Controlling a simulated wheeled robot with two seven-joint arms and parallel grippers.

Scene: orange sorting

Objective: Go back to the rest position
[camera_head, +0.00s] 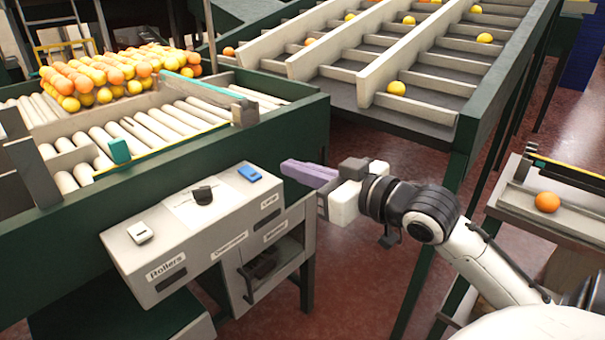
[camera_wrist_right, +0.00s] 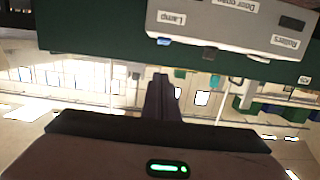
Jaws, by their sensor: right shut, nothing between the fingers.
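My right gripper (camera_head: 298,173) reaches in from the right in the head view, with purple fingers pressed together and nothing between them. It is in the air just right of the grey control box (camera_head: 190,240), near the blue switch (camera_head: 249,173), and looks apart from it. In the right wrist view the shut fingers (camera_wrist_right: 160,98) point up the picture, and the control box (camera_wrist_right: 225,22) shows upside down at the top with its Lamp and Rollers labels. My left gripper is not in view.
A green-framed roller table (camera_head: 240,131) holding a pile of oranges (camera_head: 110,78) stands behind the control box. A sloped sorting rack (camera_head: 430,131) with several oranges is at the back. A side tray (camera_head: 520,198) with one orange is at the right. Red floor (camera_head: 350,290) shows below my right gripper.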

